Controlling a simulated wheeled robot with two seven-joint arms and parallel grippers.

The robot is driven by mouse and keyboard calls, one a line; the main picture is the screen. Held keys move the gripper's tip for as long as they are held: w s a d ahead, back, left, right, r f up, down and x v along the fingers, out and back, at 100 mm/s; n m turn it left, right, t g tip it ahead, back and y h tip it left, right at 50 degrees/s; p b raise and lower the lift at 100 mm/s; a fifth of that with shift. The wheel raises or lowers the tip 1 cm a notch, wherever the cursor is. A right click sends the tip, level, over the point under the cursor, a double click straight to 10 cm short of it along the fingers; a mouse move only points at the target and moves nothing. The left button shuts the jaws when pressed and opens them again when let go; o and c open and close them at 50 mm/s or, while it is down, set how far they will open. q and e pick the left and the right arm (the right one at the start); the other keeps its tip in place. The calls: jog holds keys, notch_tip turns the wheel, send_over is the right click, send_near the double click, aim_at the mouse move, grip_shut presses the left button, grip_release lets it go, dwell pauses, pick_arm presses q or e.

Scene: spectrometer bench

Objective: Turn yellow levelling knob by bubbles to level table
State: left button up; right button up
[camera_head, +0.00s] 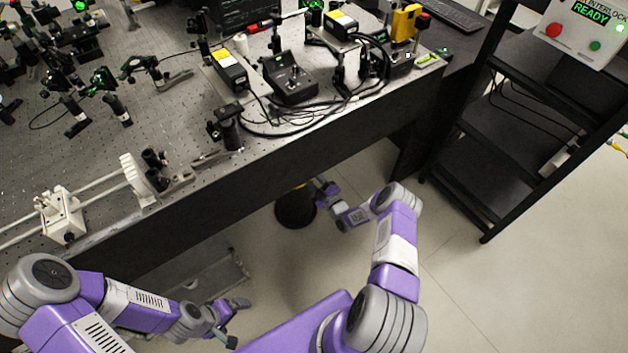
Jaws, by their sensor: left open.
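The optical table (330,125) fills the upper left of the head view, and its front edge slants up to the right. A small yellow-green bar (428,60) lies at its far right corner and may be a level; no bubble can be made out. Below the edge stands a dark round leg or foot (295,208) with a faint yellow band near its top. I cannot tell whether that band is the knob. My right gripper (324,190) is beside it, partly hidden, its fingers unclear. My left gripper (237,321) is low in front of the table, open and empty.
Optics, cables and a black control box (289,80) crowd the tabletop. A yellow block (405,22) stands on a mount at the back right. A black shelf rack (505,155) stands right, with a READY panel (583,30) above. The floor (500,285) at lower right is clear.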

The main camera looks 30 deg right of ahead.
jog(key=c, duration=0.6)
jog(key=shift+m, duration=0.4)
jog(key=m, duration=1.1)
dwell(0.3)
jog(key=o, duration=1.1)
jog(key=shift+c, duration=0.2)
